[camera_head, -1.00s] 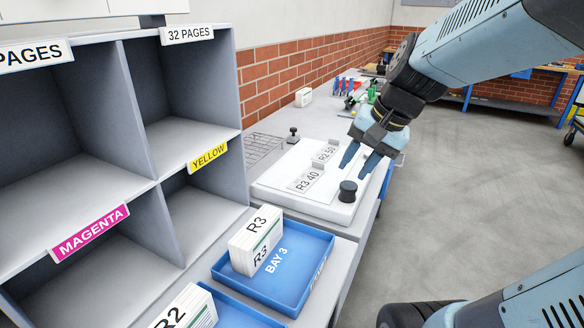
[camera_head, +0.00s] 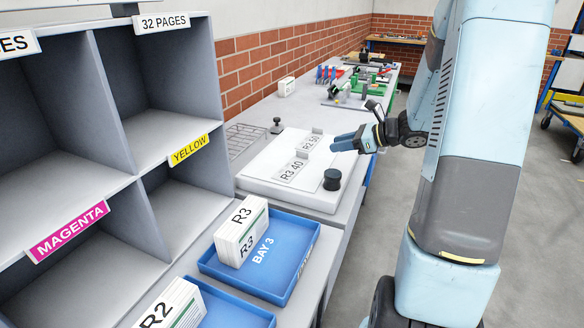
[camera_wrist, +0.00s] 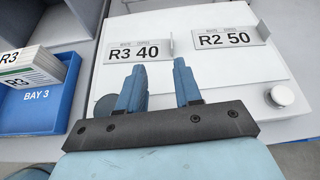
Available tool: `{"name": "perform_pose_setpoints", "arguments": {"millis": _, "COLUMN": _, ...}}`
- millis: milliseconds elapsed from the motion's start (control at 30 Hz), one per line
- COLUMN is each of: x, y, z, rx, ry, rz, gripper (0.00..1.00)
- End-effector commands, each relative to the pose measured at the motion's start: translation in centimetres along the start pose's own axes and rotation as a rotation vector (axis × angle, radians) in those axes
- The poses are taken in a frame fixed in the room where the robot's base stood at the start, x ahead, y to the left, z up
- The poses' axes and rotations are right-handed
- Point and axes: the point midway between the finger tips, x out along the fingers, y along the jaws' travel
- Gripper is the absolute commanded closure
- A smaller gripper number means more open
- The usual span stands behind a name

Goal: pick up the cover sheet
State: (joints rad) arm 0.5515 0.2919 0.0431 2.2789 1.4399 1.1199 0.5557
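My gripper (camera_head: 345,142) reaches in from the right over a white slab (camera_head: 258,183) on the bench. Its two blue fingers stand apart with nothing between them in the wrist view (camera_wrist: 159,82). A plate marked R3 40 (camera_head: 293,171) and a plate marked R2 50 (camera_head: 311,144) lie on the slab, each with a small upright tab. In the wrist view R3 40 (camera_wrist: 138,50) is just beyond the left fingertip, and R2 50 (camera_wrist: 226,38) is to the right. I cannot make out a separate cover sheet; the slab's white top may be it.
A black knob (camera_head: 332,180) stands at the slab's near corner. The blue BAY 3 tray (camera_head: 280,285) holds an R3 stack (camera_head: 241,232). An R2 stack (camera_head: 172,305) is nearer. A grey pigeonhole shelf (camera_head: 120,150) stands left. Tools lie farther along the bench.

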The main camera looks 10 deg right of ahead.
Motion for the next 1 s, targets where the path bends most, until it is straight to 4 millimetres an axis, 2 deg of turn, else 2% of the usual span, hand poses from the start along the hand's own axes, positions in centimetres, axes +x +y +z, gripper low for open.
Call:
{"name": "perform_pose_setpoints", "arguments": {"millis": 100, "x": -0.1, "y": -1.4, "z": -1.2, "rx": 0.073, "ry": -0.026, "rz": -0.038, "gripper": 0.66}}
{"name": "perform_pose_setpoints", "arguments": {"millis": 267, "x": 0.7, "y": -2.1, "z": -1.6, "rx": 0.103, "ry": -0.039, "rz": -0.053, "gripper": 0.66}}
{"name": "perform_pose_setpoints", "arguments": {"millis": 700, "x": 7.5, "y": -2.4, "z": -1.3, "rx": 0.101, "ry": -0.038, "rz": -0.052, "gripper": 0.66}}
{"name": "perform_pose_setpoints", "arguments": {"millis": 1000, "x": 9.4, "y": -2.3, "z": -1.4, "rx": 0.102, "ry": -0.038, "rz": -0.052, "gripper": 0.66}}
